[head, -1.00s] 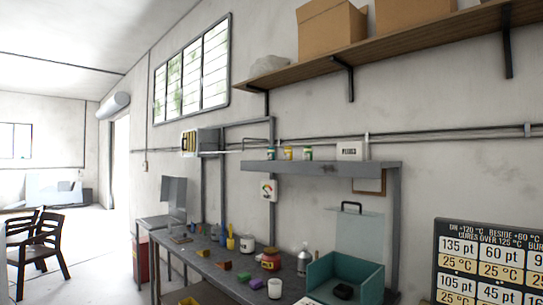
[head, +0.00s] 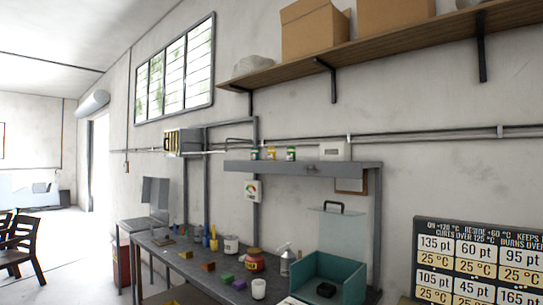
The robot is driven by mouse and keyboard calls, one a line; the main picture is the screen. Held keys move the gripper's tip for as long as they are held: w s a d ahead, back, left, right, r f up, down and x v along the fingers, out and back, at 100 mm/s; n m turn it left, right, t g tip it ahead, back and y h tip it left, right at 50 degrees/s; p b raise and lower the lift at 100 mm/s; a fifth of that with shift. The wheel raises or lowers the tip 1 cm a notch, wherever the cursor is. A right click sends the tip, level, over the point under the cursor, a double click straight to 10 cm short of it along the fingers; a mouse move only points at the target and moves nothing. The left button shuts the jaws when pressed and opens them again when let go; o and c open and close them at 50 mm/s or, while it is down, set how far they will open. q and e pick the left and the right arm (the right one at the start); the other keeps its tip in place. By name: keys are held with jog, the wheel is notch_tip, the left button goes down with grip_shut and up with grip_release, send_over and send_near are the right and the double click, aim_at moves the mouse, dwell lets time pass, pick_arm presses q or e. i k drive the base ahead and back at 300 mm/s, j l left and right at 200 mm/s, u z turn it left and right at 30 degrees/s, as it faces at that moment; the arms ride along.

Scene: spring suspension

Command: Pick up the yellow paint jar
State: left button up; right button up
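A small yellow jar (head: 271,153) stands upright on the grey wall shelf (head: 318,168), between two other small jars. The jar to its left (head: 255,153) and the jar to its right (head: 291,154) show green, with pale parts. They are too small for me to read any labels. Neither of my grippers shows in the head view.
Below the shelf, a workbench (head: 184,264) holds a red jar with a yellowish band (head: 255,261), a white cup (head: 258,289), coloured blocks and a teal open box (head: 335,272). A white box (head: 334,151) stands on the shelf. A sign board (head: 478,262) is at right.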

aim_at(272, 152)
jog(key=i+j+z, duration=0.15)
jog(key=i+j, duration=0.15)
jog(key=j, duration=0.15)
jog(key=i+j+z, duration=0.2)
jog(key=j, duration=0.3)
jog(key=i+j+z, duration=0.15)
jog(key=i+j, duration=0.15)
jog(key=j, duration=0.2)
jog(key=i+j+z, duration=0.2)
jog(key=j, duration=0.35)
jog(key=i+j+z, duration=0.15)
jog(key=j, duration=0.45)
jog(key=i+j+z, duration=0.2)
jog(key=j, duration=0.4)
jog(key=j+z, duration=0.15)
jog(key=j, duration=0.45)
jog(key=j+z, duration=0.2)
jog(key=j, duration=0.4)
jog(key=i+j+u, duration=0.25)
jog(key=i+j, duration=0.25)
jog(key=i, duration=0.1)
